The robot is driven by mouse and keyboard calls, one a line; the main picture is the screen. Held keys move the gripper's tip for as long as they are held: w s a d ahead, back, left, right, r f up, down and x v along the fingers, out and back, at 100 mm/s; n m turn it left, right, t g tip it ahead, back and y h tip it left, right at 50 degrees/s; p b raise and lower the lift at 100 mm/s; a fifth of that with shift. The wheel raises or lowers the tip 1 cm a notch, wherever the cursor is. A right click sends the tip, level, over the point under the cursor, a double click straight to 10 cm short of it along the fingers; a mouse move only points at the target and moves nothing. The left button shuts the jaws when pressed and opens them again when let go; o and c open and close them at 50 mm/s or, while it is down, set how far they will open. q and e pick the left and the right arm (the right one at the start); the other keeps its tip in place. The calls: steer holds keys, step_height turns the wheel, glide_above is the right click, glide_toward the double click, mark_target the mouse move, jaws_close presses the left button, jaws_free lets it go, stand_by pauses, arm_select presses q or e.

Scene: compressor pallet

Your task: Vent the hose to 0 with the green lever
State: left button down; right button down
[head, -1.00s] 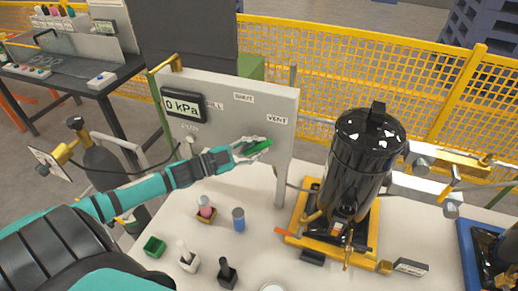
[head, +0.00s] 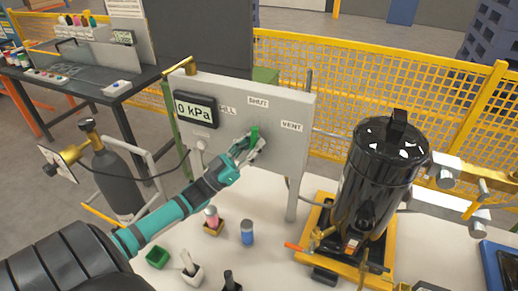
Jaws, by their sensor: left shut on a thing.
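The green lever (head: 254,136) is on the grey panel (head: 284,158) and points up, toward the SHUT label (head: 258,102). The VENT label (head: 291,126) is to its right, and the FILL label (head: 227,111) to its left. The display (head: 195,110) on the panel reads 0 kPa. My left gripper (head: 248,147) is shut on the green lever; its fingers hide the lower part. The hose (head: 145,174) runs from the panel's lower left toward the gas bottle. My right gripper is not in view.
A black tank (head: 383,180) stands on a yellow base right of the panel. A dark gas bottle (head: 117,178) stands at left.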

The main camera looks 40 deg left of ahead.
arm_select(q)
steer(key=shift+a+n+t+y, duration=0.25)
steer(key=shift+n+t+y, duration=0.15)
steer(key=shift+n, duration=0.1)
steer(key=c, duration=1.7)
jaws_free()
steer(key=shift+s, duration=0.1)
steer(key=shift+o, duration=0.9)
steer(key=shift+s+a, duration=0.1)
steer(key=shift+a, duration=0.05)
steer(key=shift+s+f, duration=0.15)
steer(key=shift+f, duration=0.05)
steer(key=v, duration=1.1)
steer(key=shift+s+a, duration=0.2)
steer(key=shift+s, duration=0.05)
